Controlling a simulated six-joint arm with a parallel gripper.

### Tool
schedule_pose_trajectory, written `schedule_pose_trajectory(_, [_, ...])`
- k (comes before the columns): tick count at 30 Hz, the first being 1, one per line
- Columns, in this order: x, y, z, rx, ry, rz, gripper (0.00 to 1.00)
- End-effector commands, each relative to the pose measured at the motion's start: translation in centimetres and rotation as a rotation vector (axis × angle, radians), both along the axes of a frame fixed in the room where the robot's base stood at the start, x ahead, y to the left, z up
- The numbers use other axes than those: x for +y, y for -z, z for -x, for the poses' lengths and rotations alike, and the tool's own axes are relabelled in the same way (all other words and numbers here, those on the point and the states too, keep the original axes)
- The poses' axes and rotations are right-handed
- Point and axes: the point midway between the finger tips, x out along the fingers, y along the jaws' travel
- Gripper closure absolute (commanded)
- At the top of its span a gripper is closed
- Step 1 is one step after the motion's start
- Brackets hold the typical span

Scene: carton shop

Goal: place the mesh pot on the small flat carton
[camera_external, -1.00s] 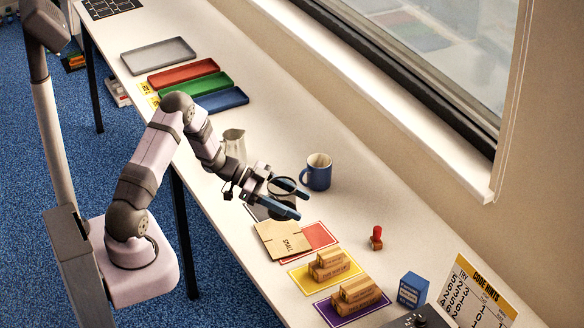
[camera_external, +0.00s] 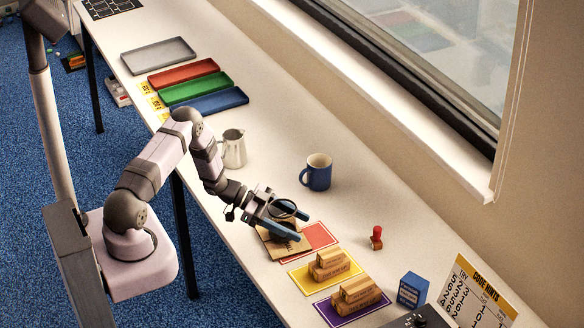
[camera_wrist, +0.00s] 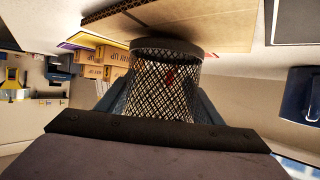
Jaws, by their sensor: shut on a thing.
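The mesh pot (camera_wrist: 160,85) is black wire mesh with a solid dark rim. In the wrist view it sits between the fingers of my gripper (camera_wrist: 163,108), which is shut on it. In the external view my gripper (camera_external: 300,226) is over the small flat carton (camera_external: 290,246), with the pot's dark round rim (camera_external: 283,207) between the fingers. The carton is brown cardboard and also shows at the top of the wrist view (camera_wrist: 205,20). My gripper hides part of it. I cannot tell whether the pot touches the carton.
A blue mug (camera_external: 317,176), a metal pitcher (camera_external: 233,150) and a red stamp (camera_external: 377,238) stand nearby.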

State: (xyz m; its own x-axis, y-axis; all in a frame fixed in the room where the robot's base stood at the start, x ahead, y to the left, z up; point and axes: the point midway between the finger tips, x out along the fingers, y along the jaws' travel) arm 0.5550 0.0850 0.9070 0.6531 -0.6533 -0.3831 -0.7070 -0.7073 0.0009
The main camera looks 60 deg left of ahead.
Motion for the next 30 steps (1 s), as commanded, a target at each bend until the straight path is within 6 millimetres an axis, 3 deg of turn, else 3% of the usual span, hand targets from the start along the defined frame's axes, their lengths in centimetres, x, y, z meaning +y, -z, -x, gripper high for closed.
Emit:
schedule_pose_trajectory(17, [0.0,1.3,0.0,-0.002,-0.001,0.0,0.64])
schedule_pose_trajectory(18, [0.0,1.4,0.0,-0.001,-0.001,-0.001,0.38])
schedule_pose_trajectory(20, [0.0,1.2,0.0,0.0,-0.001,0.0,0.23])
schedule_pose_trajectory(30, [0.0,1.1,0.0,0.0,-0.001,0.0,0.21])
